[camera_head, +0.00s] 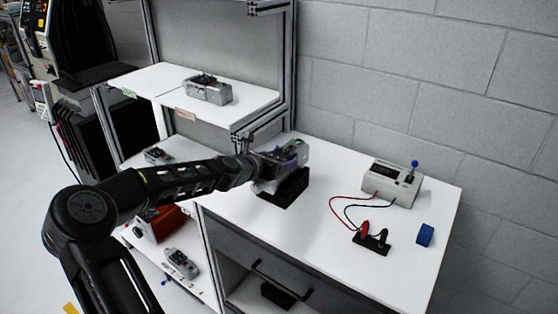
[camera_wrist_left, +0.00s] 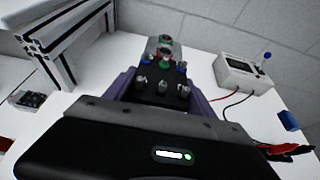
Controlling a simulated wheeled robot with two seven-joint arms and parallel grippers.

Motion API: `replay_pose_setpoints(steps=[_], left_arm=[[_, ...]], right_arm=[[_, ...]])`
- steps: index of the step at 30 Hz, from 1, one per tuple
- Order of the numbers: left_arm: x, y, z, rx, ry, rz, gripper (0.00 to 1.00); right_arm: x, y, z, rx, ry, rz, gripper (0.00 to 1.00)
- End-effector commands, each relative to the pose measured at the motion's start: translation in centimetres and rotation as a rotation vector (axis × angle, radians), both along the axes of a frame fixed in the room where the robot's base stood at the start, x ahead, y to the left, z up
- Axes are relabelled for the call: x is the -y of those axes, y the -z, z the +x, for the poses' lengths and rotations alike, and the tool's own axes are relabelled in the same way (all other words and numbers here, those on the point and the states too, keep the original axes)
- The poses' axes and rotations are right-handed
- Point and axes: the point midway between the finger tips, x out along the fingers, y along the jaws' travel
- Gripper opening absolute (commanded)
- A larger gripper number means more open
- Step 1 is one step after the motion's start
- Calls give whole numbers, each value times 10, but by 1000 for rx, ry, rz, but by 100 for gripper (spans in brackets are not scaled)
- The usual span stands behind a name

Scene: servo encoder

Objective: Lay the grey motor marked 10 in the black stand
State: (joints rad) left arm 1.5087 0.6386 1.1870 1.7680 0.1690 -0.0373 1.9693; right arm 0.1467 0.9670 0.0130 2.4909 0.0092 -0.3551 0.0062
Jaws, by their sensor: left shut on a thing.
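The grey motor (camera_head: 298,149) is in my left gripper (camera_head: 274,170), at the left part of the white table. In the left wrist view the motor (camera_wrist_left: 160,75) lies between the purple fingers, its dark terminal face with several metal studs toward the camera. The marking 10 cannot be read. The black stand (camera_head: 285,190) is on the table directly under the gripper and motor. Whether the motor touches the stand cannot be told, as the gripper covers the space between. In the left wrist view the stand is hidden. My right gripper is not in view.
A grey meter box with a blue-knobbed lever (camera_head: 392,184) stands at the table's back right. Red and black leads run to a black clip block (camera_head: 371,243). A blue block (camera_head: 425,235) lies right. Another grey motor (camera_head: 208,90) sits on the upper shelf; frame posts rise behind.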

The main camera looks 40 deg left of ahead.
Motion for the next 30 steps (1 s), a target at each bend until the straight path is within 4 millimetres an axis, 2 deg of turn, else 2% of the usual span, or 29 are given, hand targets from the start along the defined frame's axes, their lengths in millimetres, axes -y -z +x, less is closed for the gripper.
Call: replay_pose_setpoints(steps=[16,17,25,30], left_arm=[[0,5,2,6,0,3,0],[0,5,2,6,0,3,65],[0,7,1,3,0,1,87],[0,8,0,2,0,0,89]], right_arm=[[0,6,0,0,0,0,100],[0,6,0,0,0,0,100],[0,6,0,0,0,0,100],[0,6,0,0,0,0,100]])
